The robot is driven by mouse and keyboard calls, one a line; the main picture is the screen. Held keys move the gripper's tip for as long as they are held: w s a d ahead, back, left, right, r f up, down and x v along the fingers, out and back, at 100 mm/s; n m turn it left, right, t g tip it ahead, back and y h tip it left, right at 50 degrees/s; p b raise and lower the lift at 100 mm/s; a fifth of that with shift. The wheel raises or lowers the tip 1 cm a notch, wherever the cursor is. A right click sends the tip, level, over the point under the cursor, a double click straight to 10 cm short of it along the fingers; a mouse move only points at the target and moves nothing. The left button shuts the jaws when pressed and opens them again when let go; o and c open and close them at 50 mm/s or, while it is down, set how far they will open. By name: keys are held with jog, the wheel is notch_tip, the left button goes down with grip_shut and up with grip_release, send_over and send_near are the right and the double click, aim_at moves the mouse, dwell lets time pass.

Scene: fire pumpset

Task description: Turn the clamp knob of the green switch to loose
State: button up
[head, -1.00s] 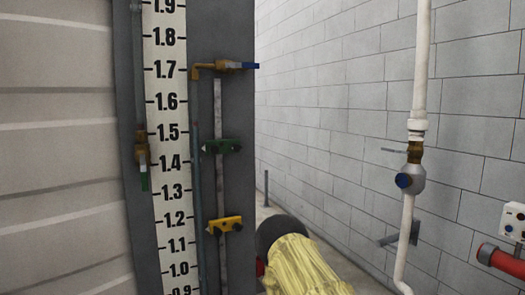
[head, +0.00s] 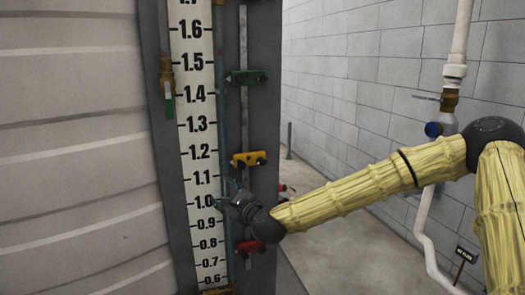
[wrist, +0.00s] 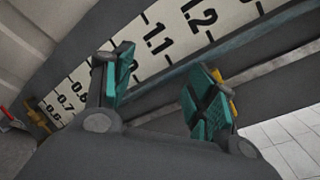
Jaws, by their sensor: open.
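The green switch (head: 246,77) sits on the narrow vertical rod right of the ruler in the head view, near the 1.4 to 1.5 marks. Small dark ends show on it; I cannot tell which is its clamp knob. My gripper (head: 228,195) is well below it, in front of the ruler's right edge near the 1.0 mark. In the wrist view my gripper (wrist: 157,92) is open, its two teal fingers wide apart with nothing between them. The green switch is not recognisable in the wrist view.
A yellow switch (head: 248,159) sits on the same rod just above my gripper, and a red switch (head: 250,247) below. The yellow one is partly hidden behind a finger in the wrist view (wrist: 234,104). A white wall pipe (head: 457,50) stands at the right.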

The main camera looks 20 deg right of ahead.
jog(key=w+d+r+m+t+h+b, duration=0.1)
jog(key=d+r+m+t, duration=0.15)
jog(key=r, duration=0.45)
jog(key=w+d+r+m+t, duration=0.1)
jog(key=d+r+m, duration=0.25)
jog(key=r, duration=0.35)
jog(key=m+t+h, duration=0.3)
jog(key=m, duration=0.2)
send_near(261, 78)
jog(key=p+x, duration=0.3)
jog(key=x, duration=0.6)
jog(key=shift+w+d, duration=0.3)
jog(key=shift+f, duration=0.15)
jog(key=c, duration=1)
jog(key=shift+c, duration=0.2)
